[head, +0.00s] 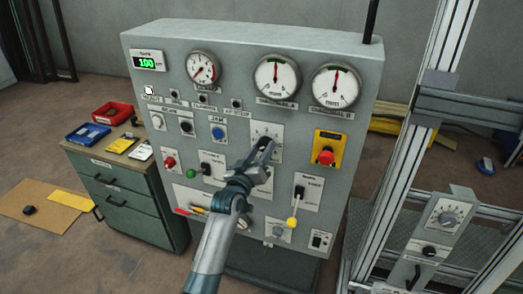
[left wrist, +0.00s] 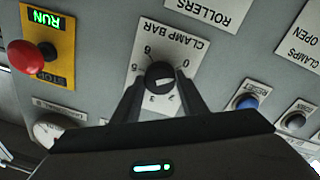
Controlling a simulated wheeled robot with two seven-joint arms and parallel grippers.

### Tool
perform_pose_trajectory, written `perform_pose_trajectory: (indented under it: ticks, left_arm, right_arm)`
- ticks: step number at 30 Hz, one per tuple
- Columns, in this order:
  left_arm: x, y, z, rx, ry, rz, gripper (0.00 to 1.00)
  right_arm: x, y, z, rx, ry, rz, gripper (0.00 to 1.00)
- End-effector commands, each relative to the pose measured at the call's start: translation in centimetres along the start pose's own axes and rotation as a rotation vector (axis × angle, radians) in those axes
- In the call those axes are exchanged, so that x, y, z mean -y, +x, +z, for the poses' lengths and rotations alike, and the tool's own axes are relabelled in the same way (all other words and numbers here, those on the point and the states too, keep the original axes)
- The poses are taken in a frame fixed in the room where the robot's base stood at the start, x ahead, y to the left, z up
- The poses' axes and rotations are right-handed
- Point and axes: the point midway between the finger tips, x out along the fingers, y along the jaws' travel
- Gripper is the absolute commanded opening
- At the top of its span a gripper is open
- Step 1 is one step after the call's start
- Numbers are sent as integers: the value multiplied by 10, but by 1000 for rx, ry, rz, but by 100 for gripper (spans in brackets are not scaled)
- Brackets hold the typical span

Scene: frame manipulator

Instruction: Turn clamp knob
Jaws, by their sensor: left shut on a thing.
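The clamp bar knob (left wrist: 160,76) is a black round knob with a pale mark on its face. It sits on a white dial plate (left wrist: 191,50) lettered CLAMP BAR with numbers around it; the exact setting is hard to read. My left gripper (left wrist: 161,91) has one finger on each side of the knob and is shut on it. In the head view my left gripper (head: 264,146) reaches the middle of the grey panel, in front of the dial plate (head: 274,129), and hides the knob. My right gripper is not in view.
The grey control panel (head: 225,120) carries gauges, buttons and a red stop button (head: 326,156) on yellow to the right. A metal frame (head: 415,100) stands at the right, a green drawer cabinet (head: 130,190) at the left.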

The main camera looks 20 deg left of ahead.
Motion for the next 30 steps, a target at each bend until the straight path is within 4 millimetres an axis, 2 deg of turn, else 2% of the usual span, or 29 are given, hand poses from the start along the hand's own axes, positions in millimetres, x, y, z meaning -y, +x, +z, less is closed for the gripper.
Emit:
perform_pose_trajectory:
  ticks: [9, 26, 27, 29, 30]
  left_arm:
    - [0, 0, 3, -4, -181, -3, 17]
    - [0, 0, 3, -6, -227, -3, 17]
    - [0, 0, 3, -6, -227, -3, 41]
    - [0, 0, 3, -7, -226, -2, 56]
    - [0, 0, 2, -7, -226, -2, 58]
  right_arm:
    - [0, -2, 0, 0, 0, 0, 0]
    - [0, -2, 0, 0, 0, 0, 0]
    - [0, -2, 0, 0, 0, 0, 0]
    - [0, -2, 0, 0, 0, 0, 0]
    - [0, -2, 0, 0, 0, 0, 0]
